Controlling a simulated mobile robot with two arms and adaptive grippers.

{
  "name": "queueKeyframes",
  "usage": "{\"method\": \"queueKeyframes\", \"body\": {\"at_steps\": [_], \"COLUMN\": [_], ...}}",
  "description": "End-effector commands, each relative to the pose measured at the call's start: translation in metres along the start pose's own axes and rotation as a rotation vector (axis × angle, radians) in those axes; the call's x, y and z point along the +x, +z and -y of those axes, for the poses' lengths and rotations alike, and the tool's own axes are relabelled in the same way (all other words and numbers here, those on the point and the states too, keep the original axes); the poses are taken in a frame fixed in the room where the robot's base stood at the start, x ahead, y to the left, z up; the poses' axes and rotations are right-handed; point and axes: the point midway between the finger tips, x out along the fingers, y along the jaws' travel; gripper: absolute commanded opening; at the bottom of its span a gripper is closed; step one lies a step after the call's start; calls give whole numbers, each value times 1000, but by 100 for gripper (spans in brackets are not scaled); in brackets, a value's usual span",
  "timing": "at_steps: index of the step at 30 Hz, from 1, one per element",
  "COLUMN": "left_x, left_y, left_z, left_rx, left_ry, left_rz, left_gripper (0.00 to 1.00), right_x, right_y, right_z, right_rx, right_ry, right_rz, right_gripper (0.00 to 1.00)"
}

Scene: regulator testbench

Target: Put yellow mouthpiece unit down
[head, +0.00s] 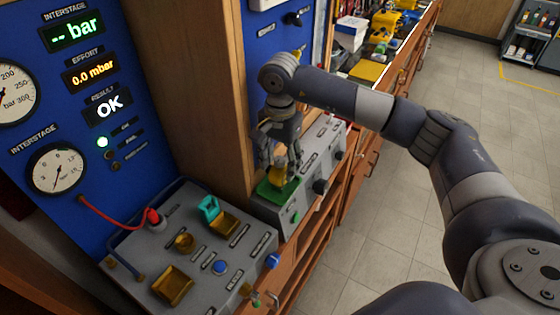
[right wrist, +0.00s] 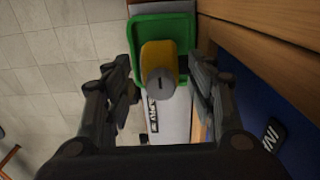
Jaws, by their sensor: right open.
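The yellow mouthpiece unit (head: 277,174) sits in a green tray (head: 288,193) on the grey bench box at the centre of the head view. In the right wrist view the yellow unit (right wrist: 160,60), with a grey end facing the camera, stands inside the green tray (right wrist: 140,27). My right gripper (head: 280,158) points down over the unit. In the right wrist view its fingers (right wrist: 161,97) are spread on both sides of the unit, with gaps between. The unit's lower part is hidden. My left gripper is in neither view.
A grey test box (head: 255,240) with brass-coloured recesses, a teal part (head: 209,208) and a red hose (head: 110,217) is at the lower left. A wooden partition (head: 200,80) stands close left of my right gripper. More yellow items (head: 368,71) lie farther back. Tiled floor is free at right.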

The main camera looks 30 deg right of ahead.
Motion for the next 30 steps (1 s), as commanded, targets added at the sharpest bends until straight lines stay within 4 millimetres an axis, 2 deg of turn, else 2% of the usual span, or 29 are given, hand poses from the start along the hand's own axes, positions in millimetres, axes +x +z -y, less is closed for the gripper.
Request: {"method": "queueKeyframes", "body": {"at_steps": [9,15,30], "left_x": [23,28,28], "left_y": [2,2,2], "left_z": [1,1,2], "left_rx": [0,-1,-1], "left_ry": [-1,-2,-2], "left_rz": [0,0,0], "left_gripper": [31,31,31], "right_x": [-49,-72,-76], "right_y": [0,0,0], "right_z": [1,1,0], "right_rx": [-1,-1,0], "right_ry": [-5,-3,0], "right_rz": [-2,-1,0], "right_gripper": [51,51,51]}}
